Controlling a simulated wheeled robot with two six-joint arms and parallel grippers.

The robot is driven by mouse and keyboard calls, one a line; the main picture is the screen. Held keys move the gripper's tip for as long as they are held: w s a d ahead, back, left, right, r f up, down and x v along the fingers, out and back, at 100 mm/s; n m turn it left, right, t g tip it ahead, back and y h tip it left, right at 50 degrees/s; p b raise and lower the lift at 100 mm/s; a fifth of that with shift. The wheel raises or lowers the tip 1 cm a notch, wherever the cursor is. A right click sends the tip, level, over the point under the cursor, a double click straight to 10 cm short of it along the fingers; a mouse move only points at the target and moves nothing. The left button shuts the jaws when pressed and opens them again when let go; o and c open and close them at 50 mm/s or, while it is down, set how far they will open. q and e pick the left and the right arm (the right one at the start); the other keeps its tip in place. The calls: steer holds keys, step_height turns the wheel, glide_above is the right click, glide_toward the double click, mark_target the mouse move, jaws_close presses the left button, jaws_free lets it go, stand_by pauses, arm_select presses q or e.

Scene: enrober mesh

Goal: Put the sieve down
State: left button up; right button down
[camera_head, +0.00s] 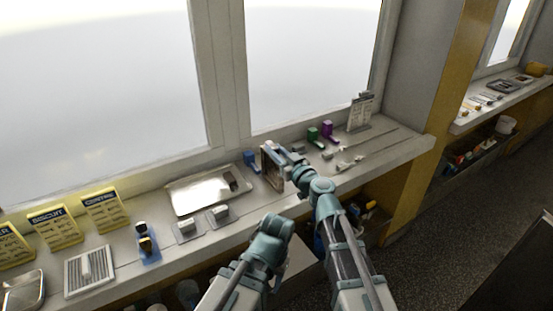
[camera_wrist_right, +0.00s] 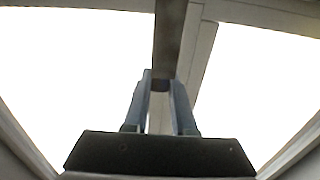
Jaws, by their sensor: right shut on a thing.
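The sieve (camera_head: 269,168) is a brown-framed flat piece, seen nearly edge-on and standing upright at the counter's middle, right of a metal tray. My right gripper (camera_head: 279,154) is at its upper edge and shut on it. In the right wrist view, the two fingers of my right gripper (camera_wrist_right: 160,86) close on a brown bar of the sieve (camera_wrist_right: 169,38), with the bright window behind. Whether the sieve's lower edge touches the counter I cannot tell. My left arm shows low in the head view, but its gripper does not show.
The metal tray (camera_head: 207,190) lies left of the sieve, with two small grey blocks in front. A blue item (camera_head: 250,160) stands close beside the sieve; green (camera_head: 313,135) and purple (camera_head: 327,129) ones stand to the right. Yellow signs (camera_head: 104,209) stand left. The window is behind.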

steer(key=shift+f, duration=0.1)
steer(key=c, duration=0.7)
jaws_free()
steer(key=shift+r, duration=0.25)
steer(key=v, duration=1.2)
steer(key=shift+f, duration=0.1)
